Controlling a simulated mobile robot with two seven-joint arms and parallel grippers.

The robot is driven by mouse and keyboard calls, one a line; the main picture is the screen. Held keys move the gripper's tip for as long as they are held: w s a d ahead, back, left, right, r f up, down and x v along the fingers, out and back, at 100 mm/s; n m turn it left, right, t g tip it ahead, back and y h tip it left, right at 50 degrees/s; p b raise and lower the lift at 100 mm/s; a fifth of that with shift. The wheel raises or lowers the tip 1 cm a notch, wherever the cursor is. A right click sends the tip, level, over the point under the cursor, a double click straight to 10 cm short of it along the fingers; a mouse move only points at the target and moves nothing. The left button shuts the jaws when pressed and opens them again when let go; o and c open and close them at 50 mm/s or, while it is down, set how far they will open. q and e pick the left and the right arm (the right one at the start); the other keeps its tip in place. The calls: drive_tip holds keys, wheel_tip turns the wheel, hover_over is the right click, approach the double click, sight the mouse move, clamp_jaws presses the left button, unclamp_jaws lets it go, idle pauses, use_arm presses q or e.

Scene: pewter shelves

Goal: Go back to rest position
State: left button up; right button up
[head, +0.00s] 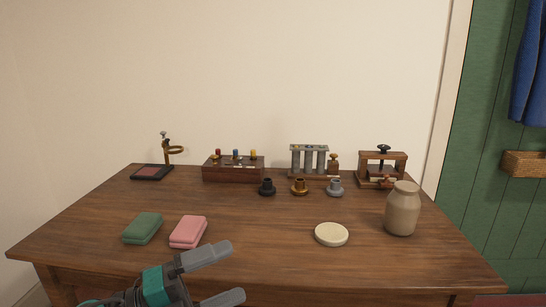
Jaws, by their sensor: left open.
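My left gripper (234,271) comes in at the bottom of the head view. Its two grey fingers are apart with nothing between them. In the picture it lies over the table's front edge, just below the pink block (188,232) and apart from it. My right gripper is not in view.
The wooden table (270,235) holds a green block (142,228), a cream disc (331,234) and a beige jar (402,208). Behind stand a ring stand (170,150), a wooden box (233,170), small dark, brass and grey holders (300,187), a tube rack (310,160) and a press (382,166). The front middle is clear.

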use_arm(q)
drive_tip(key=s+a+f+n+t+y, duration=0.1)
drive_tip(key=s+a+f+n+y, duration=0.1)
drive_tip(key=s+f+n+y, duration=0.45)
drive_tip(key=s+a+f+n+t+y, duration=0.1)
drive_tip(key=a+f+n+y, duration=0.25)
drive_tip(key=f+n, duration=0.75)
drive_tip(key=s+a+f+n+t+y, duration=0.1)
drive_tip(key=s+f+n+y, duration=0.5)
drive_tip(key=n, duration=0.5)
drive_tip(key=a+r+p, duration=0.3)
drive_tip(key=r+p, duration=0.6)
drive_tip(key=p, duration=0.6)
drive_tip(key=shift+r, duration=0.3)
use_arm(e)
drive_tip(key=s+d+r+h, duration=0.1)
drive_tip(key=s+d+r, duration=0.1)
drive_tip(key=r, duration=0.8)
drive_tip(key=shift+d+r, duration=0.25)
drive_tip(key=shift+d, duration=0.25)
